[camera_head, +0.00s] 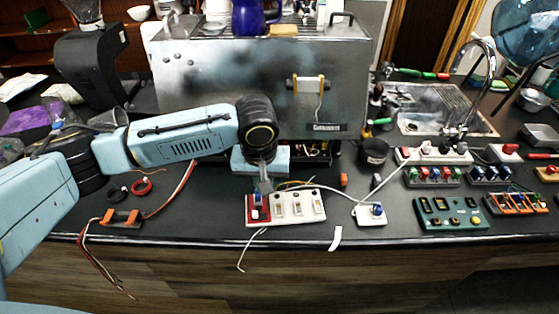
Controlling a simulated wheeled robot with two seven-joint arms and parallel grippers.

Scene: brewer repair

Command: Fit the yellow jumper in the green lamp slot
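My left gripper (264,186) points down over the left end of a white switch strip (290,207), right above a red block with a blue part (258,208). It is too small to tell whether its fingers are open or closed on something. A dark green board (450,213) with several dark slots and small yellowish spots lies at the right front of the counter. I cannot make out a yellow jumper or a green lamp slot for certain at this size. My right gripper is not in view.
A steel brewer (262,85) stands behind the strip. A white single-switch block (371,215) lies right of it. Racks of small coloured parts (433,176) and an orange rack (515,204) stand at the right. Loose wires (103,250) hang over the front edge at left.

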